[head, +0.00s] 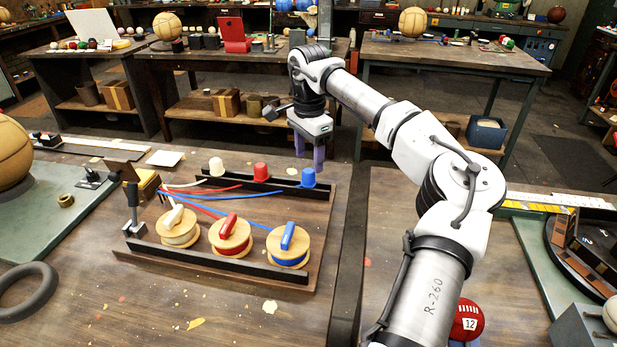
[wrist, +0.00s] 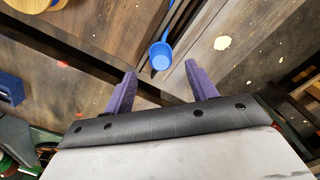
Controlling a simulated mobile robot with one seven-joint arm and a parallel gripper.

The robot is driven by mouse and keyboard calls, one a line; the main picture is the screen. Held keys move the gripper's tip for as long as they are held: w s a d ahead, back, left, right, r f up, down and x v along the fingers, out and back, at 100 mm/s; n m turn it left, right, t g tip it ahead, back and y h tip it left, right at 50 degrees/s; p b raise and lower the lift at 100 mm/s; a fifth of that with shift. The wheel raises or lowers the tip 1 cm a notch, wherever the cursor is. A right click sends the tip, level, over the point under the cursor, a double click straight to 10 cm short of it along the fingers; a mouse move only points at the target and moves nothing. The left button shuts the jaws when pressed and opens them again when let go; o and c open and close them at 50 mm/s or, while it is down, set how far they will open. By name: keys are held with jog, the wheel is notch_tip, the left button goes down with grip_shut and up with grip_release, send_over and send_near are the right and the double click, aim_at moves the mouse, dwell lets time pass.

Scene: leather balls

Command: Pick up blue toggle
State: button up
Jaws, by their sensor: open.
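A blue cup-shaped piece (head: 308,178) stands at the right end of the black rear rail, with a blue cord leading from it to a wooden spool. That spool (head: 288,256) carries a blue bar (head: 287,237) on top; I cannot tell which blue piece is named the toggle. My gripper (head: 309,162) is open, pointing down, just above the cup-shaped piece. In the wrist view my gripper (wrist: 160,69) shows two purple fingers apart, with the blue piece (wrist: 161,56) showing near the gap between their tips. Nothing is held.
A white cap (head: 216,167) and a red cap (head: 261,172) stand along the same rail. Spools with white (head: 174,215) and red bars (head: 229,224) sit in front. A black upright post (head: 133,208) stands at the left. A red ball (head: 467,320) lies beneath my arm at right.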

aim_at(309, 171)
jog(key=shift+f+p, duration=0.85)
jog(key=shift+f, duration=2)
jog(key=shift+a, duration=0.1)
jog(key=c, duration=1)
jog(key=shift+r, duration=0.15)
